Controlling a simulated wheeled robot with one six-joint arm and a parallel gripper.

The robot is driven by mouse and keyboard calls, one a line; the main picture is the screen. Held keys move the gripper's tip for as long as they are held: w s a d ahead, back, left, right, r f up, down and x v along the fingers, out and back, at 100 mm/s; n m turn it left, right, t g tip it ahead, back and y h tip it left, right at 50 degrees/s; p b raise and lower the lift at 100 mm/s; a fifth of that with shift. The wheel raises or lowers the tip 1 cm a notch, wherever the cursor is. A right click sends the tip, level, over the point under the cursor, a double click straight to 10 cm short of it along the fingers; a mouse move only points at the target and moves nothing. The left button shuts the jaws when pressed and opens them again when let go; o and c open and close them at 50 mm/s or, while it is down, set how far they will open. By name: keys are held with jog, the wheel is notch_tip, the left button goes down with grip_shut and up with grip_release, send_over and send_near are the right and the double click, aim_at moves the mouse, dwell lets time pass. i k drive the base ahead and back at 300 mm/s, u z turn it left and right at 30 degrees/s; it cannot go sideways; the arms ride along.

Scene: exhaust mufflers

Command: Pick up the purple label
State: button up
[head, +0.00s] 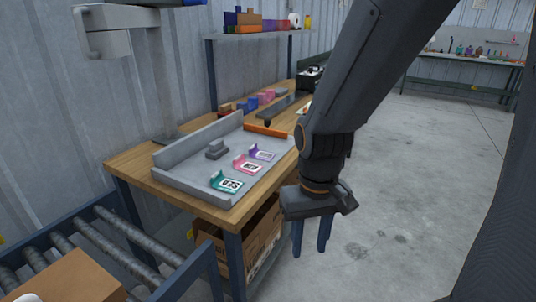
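The purple label (262,153) lies in the grey tray (184,186) on the wooden bench, the farthest of three labels in a row. It has a white printed face and a raised purple end at its left. The pink label (247,165) and the teal label (228,183) lie nearer in the same row. My gripper (311,250) hangs pointing down over the floor, to the right of the bench and apart from the labels. Its two fingers stand apart with nothing seen between them.
A grey block (217,149) and an orange bar (265,131) are at the tray. A grey post (158,75) stands behind it. A roller conveyor (125,248) with a cardboard box (72,280) is at lower left. The concrete floor at right is clear.

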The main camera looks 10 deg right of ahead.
aim_at(253, 152)
jog(key=z, duration=1.35)
jog(key=i, duration=2.2)
jog(key=u, duration=2.95)
